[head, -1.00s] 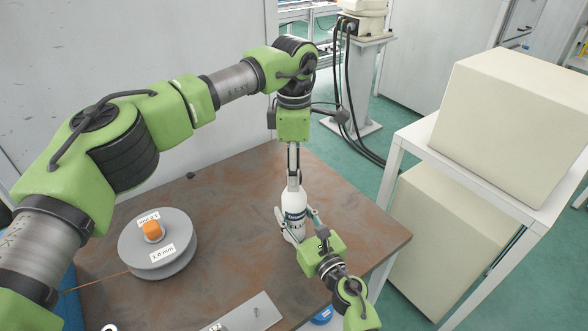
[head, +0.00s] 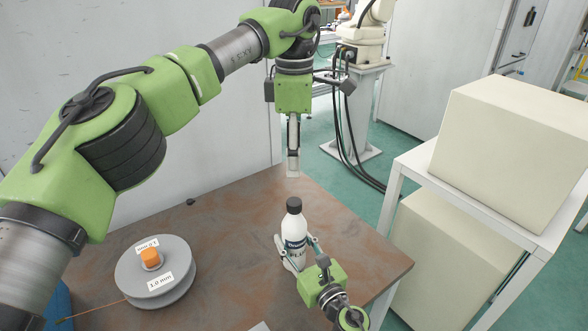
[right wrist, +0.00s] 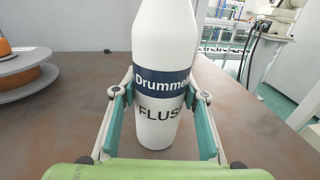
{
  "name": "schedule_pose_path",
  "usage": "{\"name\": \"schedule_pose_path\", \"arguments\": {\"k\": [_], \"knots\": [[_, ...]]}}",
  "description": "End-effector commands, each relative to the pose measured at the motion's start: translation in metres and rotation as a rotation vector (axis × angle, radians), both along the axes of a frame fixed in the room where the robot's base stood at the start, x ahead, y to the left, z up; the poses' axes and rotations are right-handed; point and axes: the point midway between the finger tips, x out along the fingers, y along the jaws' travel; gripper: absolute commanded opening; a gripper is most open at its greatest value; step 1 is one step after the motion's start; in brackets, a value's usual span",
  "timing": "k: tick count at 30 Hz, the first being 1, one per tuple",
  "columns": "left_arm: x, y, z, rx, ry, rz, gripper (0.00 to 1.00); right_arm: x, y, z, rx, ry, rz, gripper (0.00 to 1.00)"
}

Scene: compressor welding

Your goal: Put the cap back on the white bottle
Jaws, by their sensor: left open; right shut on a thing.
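The white bottle (head: 294,240) stands upright on the brown table, with a dark band and lettering on its front. The black cap (head: 294,206) sits on top of its neck. My right gripper (head: 296,252) is shut around the bottle's lower body; the right wrist view shows the bottle (right wrist: 163,75) between the teal pads of the gripper (right wrist: 163,120), its top out of that picture. My left gripper (head: 293,172) points down, open and empty, above the cap and apart from it.
A grey wire spool (head: 155,272) with an orange core lies on the table (head: 225,215) at the left. A small dark piece (head: 191,202) lies near the table's back edge. A white rack (head: 470,190) with large cream boxes stands to the right.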

Motion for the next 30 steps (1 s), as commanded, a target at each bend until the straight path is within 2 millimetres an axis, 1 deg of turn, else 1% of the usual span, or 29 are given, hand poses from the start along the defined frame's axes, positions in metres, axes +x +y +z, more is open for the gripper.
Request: {"name": "schedule_pose_path", "arguments": {"k": [3, 9, 10, 12, 23, 26, 29, 30], "knots": [[0.000, 0.000, 0.004, -0.001, 0.000, 0.001, 0.43, 0.000, 0.000, -0.001, 0.000, 0.001, 0.000, 0.00], [0.000, 0.000, 0.004, 0.000, 0.001, 0.001, 0.43, 0.000, 0.000, -0.001, 0.000, 0.001, 0.000, 0.00], [0.000, 0.000, 0.004, 0.000, 0.001, 0.001, 0.43, 0.000, 0.000, -0.001, 0.000, 0.001, 0.000, 0.43], [0.000, 0.000, 0.004, 0.000, 0.001, 0.001, 0.43, 0.000, 0.000, -0.001, 0.000, 0.001, 0.000, 0.60], [0.000, 0.000, 0.003, 0.000, 0.001, 0.001, 0.43, -0.001, -0.001, -0.001, 0.000, 0.001, 0.000, 0.60], [0.000, 0.000, 0.003, 0.000, 0.001, 0.001, 0.43, -0.008, -0.005, -0.002, -0.002, 0.002, -0.001, 0.60], [0.000, 0.000, 0.003, 0.000, 0.001, 0.001, 0.43, -0.023, -0.012, -0.002, -0.004, 0.001, 0.000, 0.60], [0.000, 0.000, 0.003, 0.000, 0.001, 0.001, 0.43, -0.031, -0.015, -0.002, -0.004, 0.003, 0.002, 0.60]]}}
